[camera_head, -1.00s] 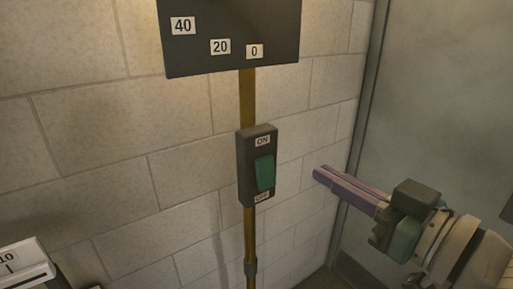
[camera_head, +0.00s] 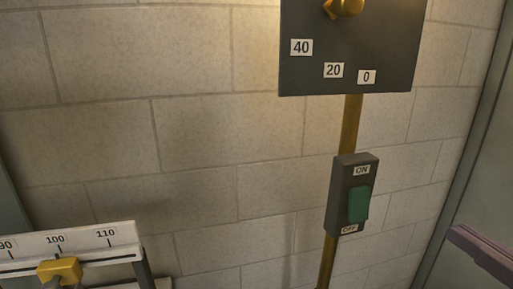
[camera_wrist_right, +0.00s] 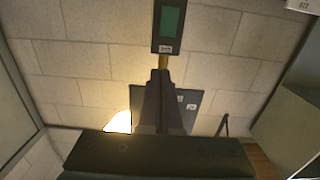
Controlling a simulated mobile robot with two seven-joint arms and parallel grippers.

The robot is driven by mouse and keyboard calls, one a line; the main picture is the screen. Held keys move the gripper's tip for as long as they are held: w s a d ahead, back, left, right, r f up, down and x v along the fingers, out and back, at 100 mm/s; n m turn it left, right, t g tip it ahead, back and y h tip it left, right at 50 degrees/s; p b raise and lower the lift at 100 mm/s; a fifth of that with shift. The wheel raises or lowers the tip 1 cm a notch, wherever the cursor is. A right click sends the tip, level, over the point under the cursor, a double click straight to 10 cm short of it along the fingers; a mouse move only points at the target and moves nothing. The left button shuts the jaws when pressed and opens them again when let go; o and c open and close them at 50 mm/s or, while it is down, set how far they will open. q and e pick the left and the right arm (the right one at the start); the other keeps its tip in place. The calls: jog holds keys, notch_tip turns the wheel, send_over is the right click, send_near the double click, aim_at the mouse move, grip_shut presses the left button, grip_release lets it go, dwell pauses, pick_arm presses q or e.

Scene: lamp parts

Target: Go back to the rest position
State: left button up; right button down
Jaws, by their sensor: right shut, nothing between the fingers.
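My right gripper (camera_head: 462,238) shows only its purple fingers at the right edge of the head view. They are shut and empty, apart from the switch box (camera_head: 337,212). In the right wrist view the dark fingers (camera_wrist_right: 162,75) lie together below the switch box (camera_wrist_right: 156,42), which stands on a brass pole. The box has a green rocker (camera_head: 359,205) between the labels ON and OFF. My left gripper is not in view.
A dark dial panel (camera_head: 390,40) with a brass knob (camera_head: 346,7) is above the switch. A white scale (camera_head: 122,232) with a yellow slider (camera_head: 60,269) is at lower left. A pale block wall (camera_head: 150,130) stands behind. A bright shape (camera_wrist_right: 118,122) glows in the wrist view.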

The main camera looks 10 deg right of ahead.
jog(key=s+a+f+g+h, duration=0.1)
jog(key=s+a+f+g, duration=0.2)
jog(key=a+f+g, duration=0.35)
jog(key=s+a+f+n+g, duration=0.1)
jog(key=s+a+f+g, duration=0.15)
jog(key=s+g, duration=0.55)
jog(key=w+p+v, duration=0.2)
jog(key=p+v, duration=1.3)
jog(key=p, duration=0.1)
jog(key=shift+w+r+t, duration=0.25)
jog(key=shift+r+t, duration=0.1)
jog(key=shift+r, duration=0.25)
